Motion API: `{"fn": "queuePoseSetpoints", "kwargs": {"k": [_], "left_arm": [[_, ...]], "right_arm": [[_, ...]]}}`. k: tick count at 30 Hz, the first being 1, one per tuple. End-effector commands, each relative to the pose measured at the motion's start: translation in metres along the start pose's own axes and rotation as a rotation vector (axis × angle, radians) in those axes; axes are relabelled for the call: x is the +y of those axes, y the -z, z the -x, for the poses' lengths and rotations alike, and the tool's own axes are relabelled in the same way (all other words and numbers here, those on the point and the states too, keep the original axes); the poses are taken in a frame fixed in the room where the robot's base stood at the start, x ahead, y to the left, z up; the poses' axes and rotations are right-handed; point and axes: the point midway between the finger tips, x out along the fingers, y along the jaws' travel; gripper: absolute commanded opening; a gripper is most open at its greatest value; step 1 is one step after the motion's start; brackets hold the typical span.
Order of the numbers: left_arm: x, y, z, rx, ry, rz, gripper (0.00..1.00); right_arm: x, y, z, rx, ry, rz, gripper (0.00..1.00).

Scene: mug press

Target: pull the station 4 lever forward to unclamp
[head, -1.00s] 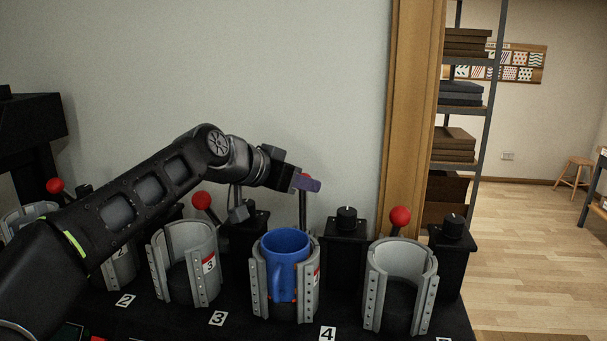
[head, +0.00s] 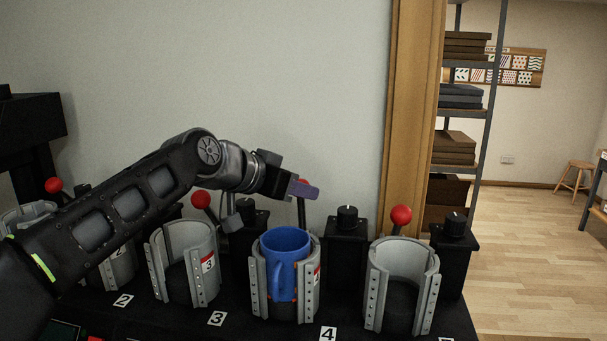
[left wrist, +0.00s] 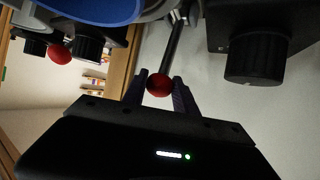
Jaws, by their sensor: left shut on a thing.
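The station 4 lever (head: 301,212) stands behind the clamp with the blue mug; its dark rod rises to a red knob, mostly hidden by my gripper in the head view. My left gripper (head: 303,189) is shut on the lever at its knob. In the left wrist view the red knob (left wrist: 159,85) sits between the two fingers, with the rod (left wrist: 174,48) running up from it. The blue mug (head: 286,245) stands upright inside the grey station 4 clamp (head: 259,290), marked by the label 4 (head: 328,334). My right gripper is not in view.
The station 3 clamp (head: 156,265) and the clamp at right (head: 373,290) look empty. Red-knobbed levers stand behind them, one at left (head: 201,199) and one at right (head: 401,215). Black posts with dials (head: 347,245) stand close beside the levers.

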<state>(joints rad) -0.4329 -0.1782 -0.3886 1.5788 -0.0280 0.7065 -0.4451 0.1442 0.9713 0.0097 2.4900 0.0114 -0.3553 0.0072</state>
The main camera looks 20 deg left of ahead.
Motion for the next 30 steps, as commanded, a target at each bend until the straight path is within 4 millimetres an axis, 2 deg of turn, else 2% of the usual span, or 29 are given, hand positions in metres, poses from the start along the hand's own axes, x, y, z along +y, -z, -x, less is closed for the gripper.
{"fn": "queuePoseSetpoints", "kwargs": {"k": [9,21,30], "left_arm": [[0.002,-0.001,0.000,-0.001,-0.004,0.000,0.14],[0.011,-0.014,0.010,0.000,-0.005,0.000,0.14],[0.013,-0.015,0.012,-0.001,-0.004,-0.001,0.14]], "right_arm": [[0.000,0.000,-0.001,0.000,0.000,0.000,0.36],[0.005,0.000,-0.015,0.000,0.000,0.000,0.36],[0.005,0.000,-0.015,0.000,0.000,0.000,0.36]]}}
